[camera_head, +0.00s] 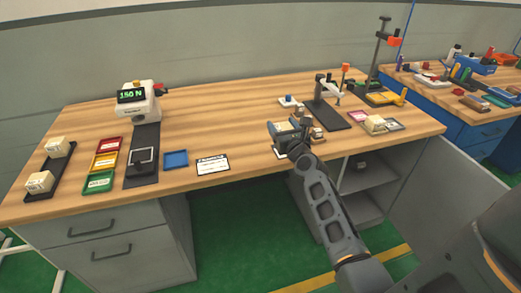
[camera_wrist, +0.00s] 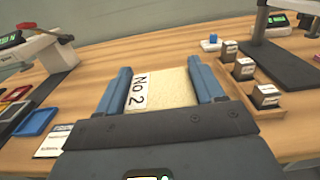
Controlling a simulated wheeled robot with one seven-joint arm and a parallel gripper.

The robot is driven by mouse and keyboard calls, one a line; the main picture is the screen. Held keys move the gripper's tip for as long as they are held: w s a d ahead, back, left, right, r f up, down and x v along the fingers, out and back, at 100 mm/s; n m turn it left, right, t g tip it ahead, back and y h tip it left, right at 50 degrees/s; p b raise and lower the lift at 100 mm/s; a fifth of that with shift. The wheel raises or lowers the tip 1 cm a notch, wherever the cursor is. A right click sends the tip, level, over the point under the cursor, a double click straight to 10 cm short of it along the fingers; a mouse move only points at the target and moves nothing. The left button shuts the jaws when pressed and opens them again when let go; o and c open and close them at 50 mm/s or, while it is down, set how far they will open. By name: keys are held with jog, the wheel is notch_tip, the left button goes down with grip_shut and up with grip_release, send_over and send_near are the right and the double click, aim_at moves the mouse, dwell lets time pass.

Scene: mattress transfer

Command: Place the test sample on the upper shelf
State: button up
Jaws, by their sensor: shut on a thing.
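The test sample (camera_wrist: 175,90), a cream block with a white "No 2" label, sits between the two blue fingers of my gripper (camera_wrist: 160,82) in the wrist view. My gripper is shut on it. In the head view my gripper (camera_head: 288,136) is over the front part of the wooden bench, right of the middle, and mostly hides the sample. I cannot tell whether the sample touches the bench top. The upper shelf (camera_head: 372,182) is inside the open grey cabinet under the bench's right end, lower and to the right of my gripper. My arm partly covers this cabinet.
The open cabinet door (camera_head: 440,190) stands out at the right. A wooden rack with small blocks (camera_wrist: 268,98) is close to my right finger. A test stand (camera_head: 332,105) stands behind. A force gauge (camera_head: 138,100) and colored trays (camera_head: 105,160) are at the left.

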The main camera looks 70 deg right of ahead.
jog(key=w+a+f, duration=0.2)
jog(key=w, duration=0.1)
jog(key=w+f, duration=0.1)
jog(key=w, duration=0.1)
jog(key=shift+w+a+f+p, duration=0.25)
jog(key=shift+a+f+p, duration=0.05)
jog(key=shift+a+p, duration=0.1)
jog(key=shift+w+a+f, duration=0.25)
jog(key=shift+w+f, duration=0.1)
jog(key=shift+f, duration=0.1)
notch_tip(320, 180, down, 4)
jog(key=b, duration=0.3)
jog(key=shift+r, duration=0.15)
jog(key=shift+b, duration=0.3)
jog(key=o, duration=1)
